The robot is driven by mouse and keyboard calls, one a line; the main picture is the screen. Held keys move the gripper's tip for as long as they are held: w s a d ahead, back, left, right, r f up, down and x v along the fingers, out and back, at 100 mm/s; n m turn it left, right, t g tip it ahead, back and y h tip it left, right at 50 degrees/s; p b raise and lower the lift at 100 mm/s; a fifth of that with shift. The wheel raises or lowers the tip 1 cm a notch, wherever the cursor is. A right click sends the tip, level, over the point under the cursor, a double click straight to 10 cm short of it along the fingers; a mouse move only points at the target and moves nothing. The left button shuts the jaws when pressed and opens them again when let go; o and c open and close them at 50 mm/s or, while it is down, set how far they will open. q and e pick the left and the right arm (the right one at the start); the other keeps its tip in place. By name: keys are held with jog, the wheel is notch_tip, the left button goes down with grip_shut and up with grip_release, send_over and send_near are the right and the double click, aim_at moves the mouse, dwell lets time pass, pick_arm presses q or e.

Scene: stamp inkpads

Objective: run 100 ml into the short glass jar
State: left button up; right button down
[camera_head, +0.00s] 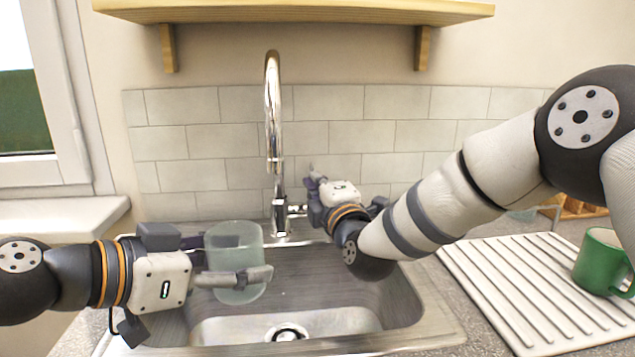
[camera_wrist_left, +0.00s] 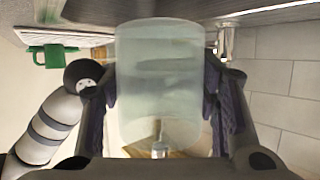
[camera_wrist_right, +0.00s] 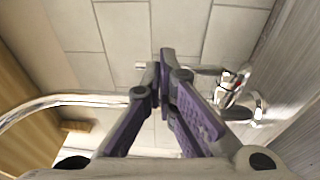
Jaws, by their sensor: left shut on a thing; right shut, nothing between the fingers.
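The short glass jar (camera_head: 234,240) is pale green and translucent. It is upright over the left part of the sink, left of the tap's column. My left gripper (camera_head: 256,279) is shut around its side; the jar fills the middle of the left wrist view (camera_wrist_left: 158,75). I cannot tell whether it holds water. The chrome tap (camera_head: 273,110) has a tall curved spout, and no stream is visible. My right gripper (camera_head: 313,178) is shut and empty beside the tap, near its side handle (camera_head: 298,208). The handle and tap body show right of the fingertips (camera_wrist_right: 165,70) in the right wrist view.
The steel sink (camera_head: 420,300) has a drain (camera_head: 287,333) at its bottom. A ribbed white drying mat (camera_head: 500,285) with a green mug (camera_head: 601,262) lies to the right. A wooden shelf (camera_head: 300,12) hangs above. The tiled wall (camera_head: 360,130) stands behind the tap.

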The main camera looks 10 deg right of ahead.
jog(key=shift+w, duration=0.1)
pick_arm(q)
jog(key=shift+s+r, duration=0.15)
pick_arm(e)
jog(key=shift+w+r, duration=0.35)
jog(key=shift+w, duration=0.15)
jog(key=shift+s, duration=0.1)
